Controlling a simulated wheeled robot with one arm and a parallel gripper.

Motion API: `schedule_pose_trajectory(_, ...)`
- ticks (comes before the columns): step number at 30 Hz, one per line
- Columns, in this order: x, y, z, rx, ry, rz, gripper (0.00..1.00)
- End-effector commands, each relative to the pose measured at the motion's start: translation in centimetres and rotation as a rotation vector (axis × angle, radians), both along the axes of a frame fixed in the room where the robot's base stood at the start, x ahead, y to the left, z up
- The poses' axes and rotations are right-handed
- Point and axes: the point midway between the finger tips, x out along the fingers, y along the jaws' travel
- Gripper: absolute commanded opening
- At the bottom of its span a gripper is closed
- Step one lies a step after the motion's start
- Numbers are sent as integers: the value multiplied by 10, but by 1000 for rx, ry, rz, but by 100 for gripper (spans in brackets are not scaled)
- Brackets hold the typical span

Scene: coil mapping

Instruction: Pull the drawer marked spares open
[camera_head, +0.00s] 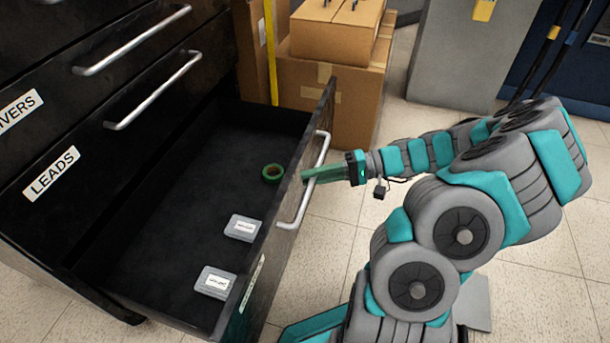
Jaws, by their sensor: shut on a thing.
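The lowest drawer (160,230) of the black cabinet stands far out, and its inside shows. A label (252,284) sits on its front, seen too edge-on to read. The drawer's silver bar handle (295,215) runs along the outside of the front.
Above, a shut drawer marked LEADS (52,173) and another with a label ending in IVERS (18,110) have silver handles. Cardboard boxes (325,95) stand just behind the open drawer. A grey cabinet (470,55) stands farther back. Tiled floor (335,240) is clear beside the drawer front.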

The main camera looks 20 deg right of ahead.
Motion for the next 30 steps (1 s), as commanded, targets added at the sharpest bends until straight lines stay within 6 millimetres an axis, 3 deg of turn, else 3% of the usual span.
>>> schedule_pose_trajectory(16, -1, -3, -2, -4, 1, -1, 0)
schedule_pose_trajectory(17, -1, -3, -2, -4, 1, -1, 20)
schedule_pose_trajectory(20, -1, -3, -1, -3, 0, -1, 30)
schedule_pose_trajectory(30, -2, -6, 0, -2, -1, -2, 30)
